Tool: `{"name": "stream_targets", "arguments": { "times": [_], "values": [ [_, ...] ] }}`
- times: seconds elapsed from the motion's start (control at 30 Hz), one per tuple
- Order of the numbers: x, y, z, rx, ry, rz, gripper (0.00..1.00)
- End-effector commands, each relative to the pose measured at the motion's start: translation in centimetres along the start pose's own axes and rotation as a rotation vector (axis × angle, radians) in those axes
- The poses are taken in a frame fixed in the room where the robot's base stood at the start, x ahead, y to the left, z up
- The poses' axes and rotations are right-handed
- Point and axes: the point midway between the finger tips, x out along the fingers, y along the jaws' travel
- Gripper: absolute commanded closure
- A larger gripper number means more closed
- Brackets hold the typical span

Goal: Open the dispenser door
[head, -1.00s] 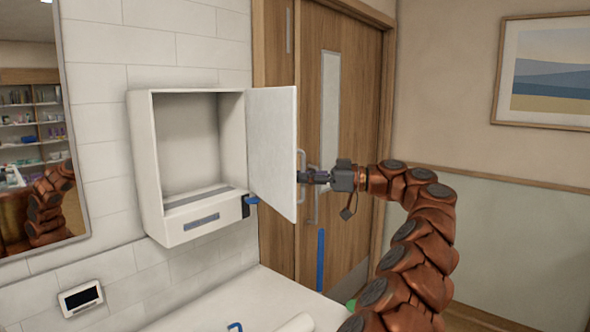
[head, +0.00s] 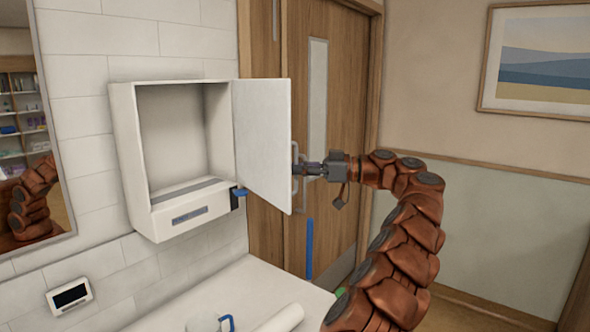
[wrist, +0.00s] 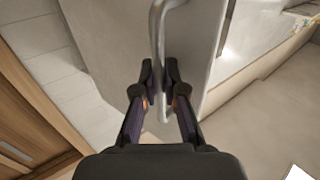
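The white dispenser (head: 121,150) hangs on the tiled wall, its front standing open and its inside looking empty. Its door (head: 262,140) is hinged on the right side and swung well out. A grey bar handle (head: 296,185) is on the door's outer face, mostly hidden behind the door's free edge in the head view. My gripper (head: 304,169) is at this handle, on the door's right side. In the wrist view, the handle (wrist: 157,30) runs between the two dark fingers of my gripper (wrist: 160,70), which are closed in around it. The door's face (wrist: 205,50) lies just beyond.
A blue tab (head: 240,192) sits at the dispenser's lower right corner. Below is a white counter (head: 190,300) with a white roll (head: 280,318) and a blue-handled item. A wooden door (head: 345,110) stands behind my gripper. Open floor lies to the right.

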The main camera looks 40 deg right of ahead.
Motion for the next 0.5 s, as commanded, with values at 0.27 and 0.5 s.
{"name": "stream_targets", "arguments": {
  "times": [0.27,0.5],
  "values": [
    [0.02,0.0,0.0,0.0,0.0,0.0,0.64],
    [0.03,-0.01,-0.02,0.0,0.0,0.0,0.64]
  ]
}}
